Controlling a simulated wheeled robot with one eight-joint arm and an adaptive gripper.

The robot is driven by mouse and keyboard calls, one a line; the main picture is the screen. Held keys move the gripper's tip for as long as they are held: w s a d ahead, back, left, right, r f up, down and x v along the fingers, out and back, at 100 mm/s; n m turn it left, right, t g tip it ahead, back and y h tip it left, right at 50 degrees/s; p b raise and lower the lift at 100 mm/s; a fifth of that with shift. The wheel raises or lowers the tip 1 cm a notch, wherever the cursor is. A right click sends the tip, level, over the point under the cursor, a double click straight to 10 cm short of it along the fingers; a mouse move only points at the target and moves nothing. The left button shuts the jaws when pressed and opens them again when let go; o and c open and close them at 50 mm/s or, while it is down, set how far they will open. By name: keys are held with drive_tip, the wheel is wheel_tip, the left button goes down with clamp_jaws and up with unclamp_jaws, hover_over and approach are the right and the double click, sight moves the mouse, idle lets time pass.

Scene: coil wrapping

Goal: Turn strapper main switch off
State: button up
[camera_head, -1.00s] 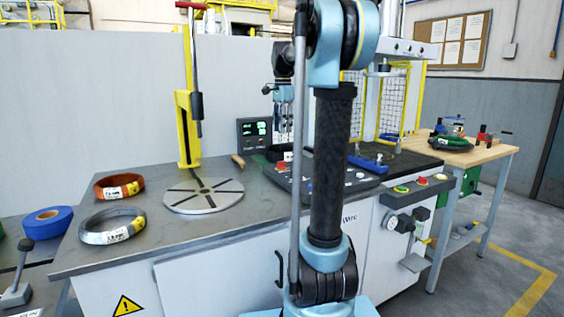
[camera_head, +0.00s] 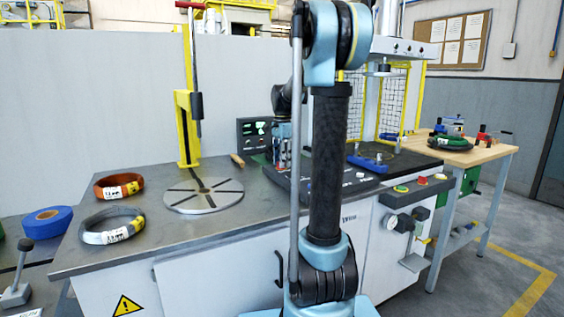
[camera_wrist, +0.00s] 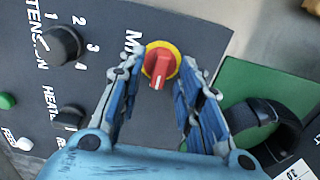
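The strapper main switch is a red rotary knob on a round yellow plate (camera_wrist: 160,66), beside letters beginning "M" on the dark control panel (camera_wrist: 85,20). Its handle lies roughly upright in the wrist view. My gripper (camera_wrist: 162,84) is open, with blue-padded fingers apart on the left and right of the knob in the picture. I cannot tell whether a finger touches it.
Tension (camera_wrist: 63,44) and heat (camera_wrist: 67,116) knobs sit left of the switch in the wrist view. A black ring-shaped part (camera_wrist: 262,130) on a green surface is close to the right finger. In the head view, the turntable (camera_head: 203,196) and wire coils (camera_head: 112,225) lie left.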

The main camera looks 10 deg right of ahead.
clamp_jaws()
drive_tip(key=shift+n, duration=0.4)
drive_tip(key=n, duration=0.3)
drive_tip(key=shift+w+n, duration=0.2)
drive_tip(key=shift+n, duration=0.2)
drive_tip(key=n, duration=0.4)
drive_tip(key=shift+a+n, duration=0.15)
drive_tip(key=shift+n, duration=0.15)
drive_tip(key=n, duration=0.4)
drive_tip(key=shift+a, duration=0.1)
drive_tip(key=n, duration=0.4)
drive_tip(key=shift+a+n, duration=0.1)
drive_tip(key=shift+n, duration=0.2)
